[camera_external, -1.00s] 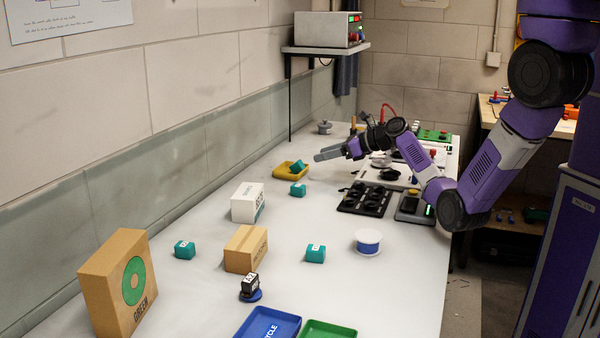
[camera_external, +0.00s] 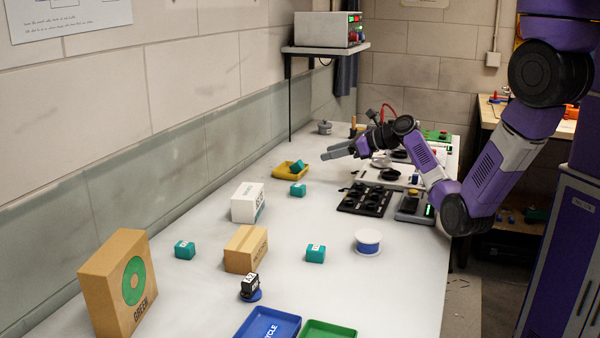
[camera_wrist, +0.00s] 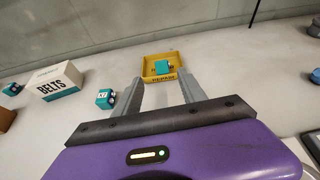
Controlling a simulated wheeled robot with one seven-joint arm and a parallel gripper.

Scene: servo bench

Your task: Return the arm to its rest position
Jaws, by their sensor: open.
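My gripper (camera_external: 337,152) is above the bench, its fingers pointing left toward the yellow tray. In the wrist view the two fingers of my gripper (camera_wrist: 164,87) are spread apart with nothing between them. My purple arm reaches in from the right, bent at the elbow over the bench's right edge. The yellow tray (camera_wrist: 176,53) lies beyond the fingertips and holds a teal block (camera_wrist: 162,67); the tray (camera_external: 284,173) and block (camera_external: 297,166) also show in the external view. Another teal block (camera_wrist: 105,98) is on the bench left of the fingers.
A white belts box (camera_external: 246,203), a brown box (camera_external: 246,249) and a white-blue spool (camera_external: 368,242) stand nearer. A wall shelf (camera_external: 325,48) overhangs the back left.

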